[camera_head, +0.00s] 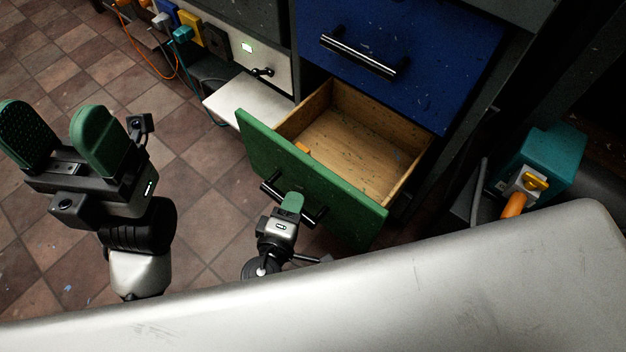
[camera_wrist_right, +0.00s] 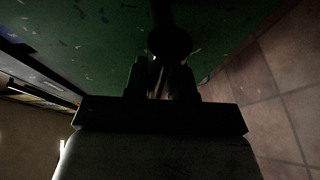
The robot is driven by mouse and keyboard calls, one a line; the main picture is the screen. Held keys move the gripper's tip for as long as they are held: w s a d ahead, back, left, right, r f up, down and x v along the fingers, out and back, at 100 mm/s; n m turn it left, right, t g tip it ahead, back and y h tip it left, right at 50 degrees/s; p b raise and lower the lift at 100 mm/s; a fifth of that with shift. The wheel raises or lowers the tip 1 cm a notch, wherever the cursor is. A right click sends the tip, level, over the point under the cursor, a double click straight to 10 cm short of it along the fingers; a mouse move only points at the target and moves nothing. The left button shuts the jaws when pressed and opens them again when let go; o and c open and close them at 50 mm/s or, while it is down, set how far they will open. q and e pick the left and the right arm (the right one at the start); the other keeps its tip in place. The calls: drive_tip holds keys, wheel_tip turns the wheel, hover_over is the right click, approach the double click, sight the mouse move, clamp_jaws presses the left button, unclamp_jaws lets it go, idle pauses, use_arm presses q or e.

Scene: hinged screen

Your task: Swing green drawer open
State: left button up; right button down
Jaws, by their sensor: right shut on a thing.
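In the right wrist view the dark fingers (camera_wrist_right: 160,78) close around the dark handle (camera_wrist_right: 168,40), against the speckled green front (camera_wrist_right: 95,35). My left gripper (camera_head: 57,128) is open and empty over the floor at the left, its green pads wide apart.
A closed blue drawer (camera_head: 410,45) with a black handle is above the green one. A white panel (camera_head: 245,100) sticks out left of the drawer. A teal box (camera_head: 545,165) stands at the right. Coloured plugs and cables lie at the upper left.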

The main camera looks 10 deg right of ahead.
drive_tip(key=shift+s+a, duration=0.85)
drive_tip(key=shift+a, duration=0.25)
drive_tip(key=shift+s+a, duration=0.8)
drive_tip(key=shift+a, duration=0.25)
drive_tip(key=c, duration=0.9)
unclamp_jaws()
